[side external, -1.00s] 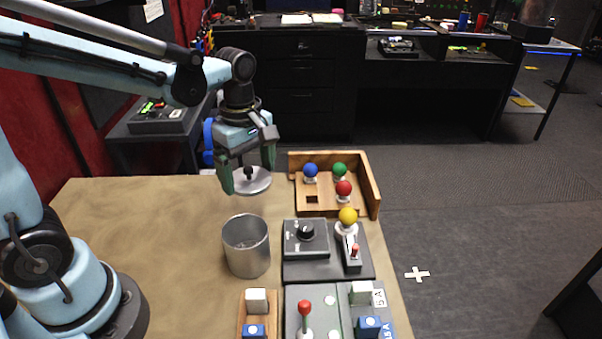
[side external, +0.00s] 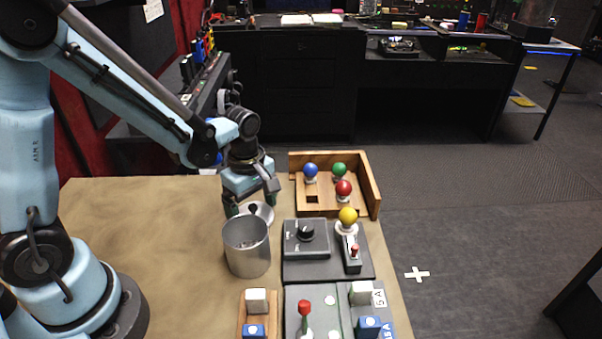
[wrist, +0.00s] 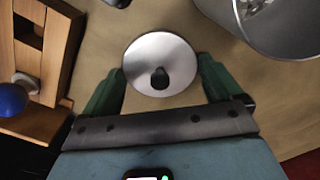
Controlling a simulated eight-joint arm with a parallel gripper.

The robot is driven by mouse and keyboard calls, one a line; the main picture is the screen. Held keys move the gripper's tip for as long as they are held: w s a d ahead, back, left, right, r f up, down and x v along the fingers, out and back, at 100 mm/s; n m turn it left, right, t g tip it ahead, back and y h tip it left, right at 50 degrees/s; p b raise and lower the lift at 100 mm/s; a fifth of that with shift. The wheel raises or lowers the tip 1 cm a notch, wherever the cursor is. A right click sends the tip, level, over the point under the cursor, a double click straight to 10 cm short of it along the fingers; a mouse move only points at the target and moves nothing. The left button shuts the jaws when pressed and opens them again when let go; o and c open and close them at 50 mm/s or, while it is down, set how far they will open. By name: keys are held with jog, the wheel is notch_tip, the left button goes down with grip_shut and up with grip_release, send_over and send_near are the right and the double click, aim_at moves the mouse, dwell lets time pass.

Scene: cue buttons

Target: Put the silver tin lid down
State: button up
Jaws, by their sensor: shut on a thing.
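The silver tin lid (wrist: 150,50), a shiny disc with a black knob, sits between the two fingertips of my gripper (wrist: 160,66) in the wrist view. The fingers touch or nearly touch opposite sides of its rim, and the gripper is shut on it. In the side view the lid (side external: 265,211) is low over the table, just behind the open silver tin (side external: 247,252), which hides part of it. My gripper (side external: 252,204) comes down on it from above. I cannot tell whether the lid touches the table. The tin also shows in the wrist view (wrist: 285,35).
A wooden tray (side external: 370,187) with blue, green and red ball knobs stands close to the right of my gripper. Dark panels with a dial (side external: 305,235) and levers lie in front of it. The tan table (side external: 150,230) is bare to the left.

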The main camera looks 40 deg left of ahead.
aim_at(253, 205)
jog(key=shift+f, duration=0.15)
jog(key=o, duration=0.7)
jog(key=s+r+m+t, duration=0.2)
jog(key=r+m, duration=0.4)
jog(key=m, duration=0.3)
jog(key=s+r+m+t, duration=0.2)
jog(key=r+m+t, duration=0.3)
jog(key=r+m, duration=0.2)
jog(key=shift+s+d+r+m, duration=0.2)
jog(key=shift+s+r+m, duration=0.1)
jog(key=shift+m, duration=0.7)
